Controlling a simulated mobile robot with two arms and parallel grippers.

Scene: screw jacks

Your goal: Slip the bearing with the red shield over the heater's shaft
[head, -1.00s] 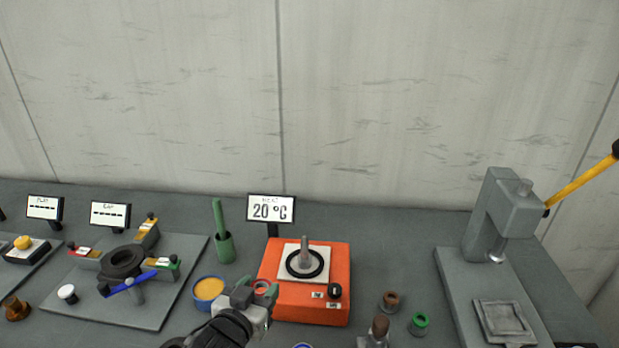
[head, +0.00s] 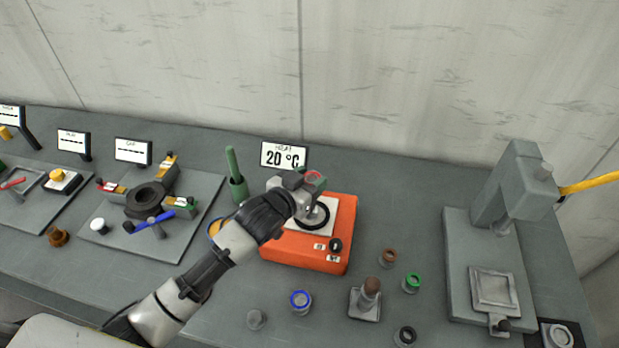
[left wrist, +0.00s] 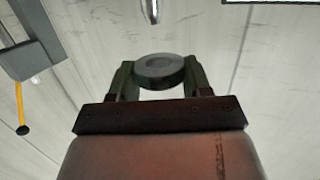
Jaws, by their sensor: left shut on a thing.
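My left gripper (head: 299,181) is shut on the bearing with the red shield (head: 314,177). In the left wrist view the bearing (left wrist: 160,70) is a grey ring between the two fingertips. The orange heater (head: 301,251) has a white plate on top with a black ring around the shaft's foot. The gripper and bearing are above the heater's plate and hide most of the shaft in the head view. In the left wrist view a shiny rod end (left wrist: 150,10), apparently the shaft's tip, shows apart from the bearing. My right gripper is not in view.
A display reading 20 °C (head: 284,155) and a green-handled tool in a cup (head: 237,188) stand behind. A grey press (head: 520,185) stands at right.

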